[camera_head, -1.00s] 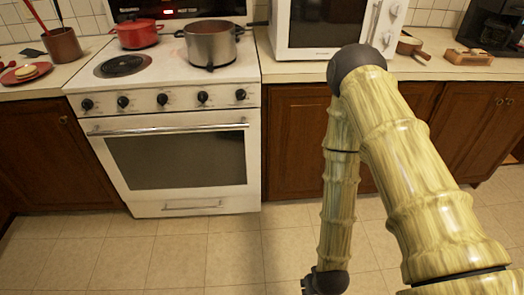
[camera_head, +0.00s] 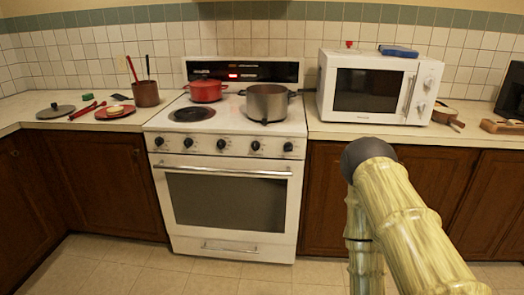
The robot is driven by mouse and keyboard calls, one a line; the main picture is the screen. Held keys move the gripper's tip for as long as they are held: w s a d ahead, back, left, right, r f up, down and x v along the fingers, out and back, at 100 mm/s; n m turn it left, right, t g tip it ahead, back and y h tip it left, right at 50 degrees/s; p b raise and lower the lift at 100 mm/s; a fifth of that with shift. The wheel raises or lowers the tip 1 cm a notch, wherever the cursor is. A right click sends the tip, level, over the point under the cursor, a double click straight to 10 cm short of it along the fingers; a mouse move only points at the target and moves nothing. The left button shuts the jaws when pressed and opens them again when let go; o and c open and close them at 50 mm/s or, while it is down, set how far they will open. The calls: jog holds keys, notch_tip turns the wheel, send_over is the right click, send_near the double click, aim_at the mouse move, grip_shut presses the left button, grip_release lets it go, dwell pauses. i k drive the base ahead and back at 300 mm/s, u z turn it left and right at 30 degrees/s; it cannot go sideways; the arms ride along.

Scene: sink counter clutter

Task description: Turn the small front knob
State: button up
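The white stove (camera_head: 226,232) stands at the centre of the head view. Several small black knobs line its front panel above the oven door: one at the far left (camera_head: 159,141), one in the middle (camera_head: 221,144) and one at the far right (camera_head: 288,146) among them. I cannot tell which one the task means. The microwave (camera_head: 374,87) to the right also has knobs on its right side (camera_head: 427,84). My arm, with a wood-like pattern, rises at the lower right, in front of the cabinets and apart from the stove. My gripper is out of the frame.
A red pot (camera_head: 206,91) and a steel pot (camera_head: 267,103) sit on the stovetop. Left on the counter are a brown utensil holder (camera_head: 146,94), a red plate (camera_head: 116,112) and a grey lid (camera_head: 55,112). The floor before the stove is clear.

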aim_at(288, 146)
jog(key=u, duration=1.65)
jog(key=i, duration=1.2)
jog(key=z, duration=2)
